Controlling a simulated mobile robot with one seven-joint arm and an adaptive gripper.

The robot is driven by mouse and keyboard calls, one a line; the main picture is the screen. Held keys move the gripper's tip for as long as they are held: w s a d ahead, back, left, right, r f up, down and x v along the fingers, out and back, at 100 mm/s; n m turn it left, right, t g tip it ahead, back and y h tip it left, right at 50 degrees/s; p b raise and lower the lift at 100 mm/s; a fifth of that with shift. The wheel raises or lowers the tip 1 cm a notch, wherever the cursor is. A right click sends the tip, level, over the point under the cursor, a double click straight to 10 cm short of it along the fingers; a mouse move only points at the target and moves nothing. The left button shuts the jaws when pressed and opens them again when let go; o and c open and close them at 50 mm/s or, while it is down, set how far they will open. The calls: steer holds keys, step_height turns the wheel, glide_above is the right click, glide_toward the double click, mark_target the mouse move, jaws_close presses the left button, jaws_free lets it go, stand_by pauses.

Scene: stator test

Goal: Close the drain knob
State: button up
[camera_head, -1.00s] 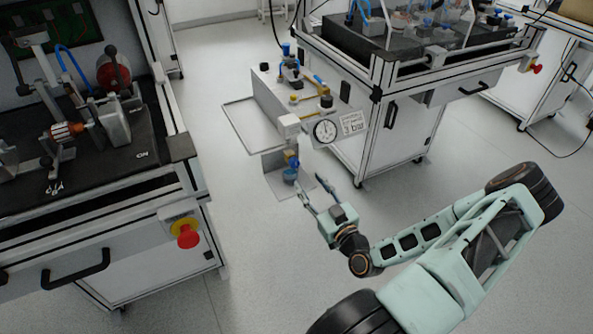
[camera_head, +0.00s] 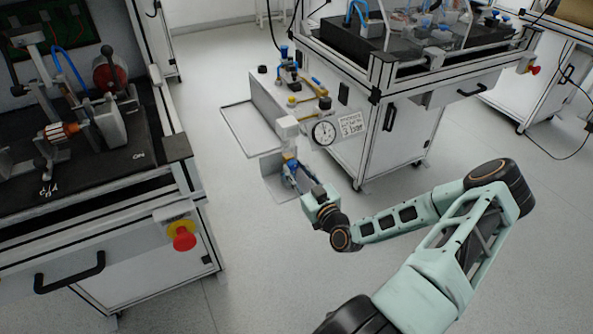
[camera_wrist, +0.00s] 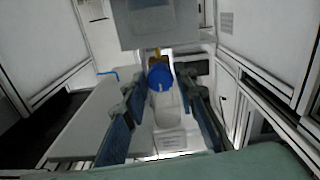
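The blue drain knob (camera_head: 289,162) sits low on the front of the small unit, below a white block, in the head view. In the wrist view the round blue knob (camera_wrist: 160,77) shows near the middle, with a yellowish fitting behind it. My gripper (camera_head: 294,175) is at the knob in the head view and partly covers it. In the wrist view my gripper (camera_wrist: 160,92) is open, with one blue-padded finger on each side of the knob's line. Gaps show between the knob and both fingers. I cannot tell how deep the knob lies between the tips.
A pressure gauge (camera_head: 323,132) and a label sit just right of the knob. The white block (camera_head: 287,127) is above it. A grey block (camera_wrist: 165,22) fills the top of the wrist view. A cart with a red stop button (camera_head: 182,238) stands at left. The floor in front is clear.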

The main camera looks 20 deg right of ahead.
jaws_close()
steer(key=shift+m, duration=0.4)
steer(key=m+b, duration=0.1)
steer(key=m, duration=0.5)
steer(key=shift+m, duration=0.3)
steer(key=m+b, duration=0.1)
steer(key=m, duration=0.4)
steer(key=shift+m+b, duration=0.3)
steer(key=shift+m, duration=2)
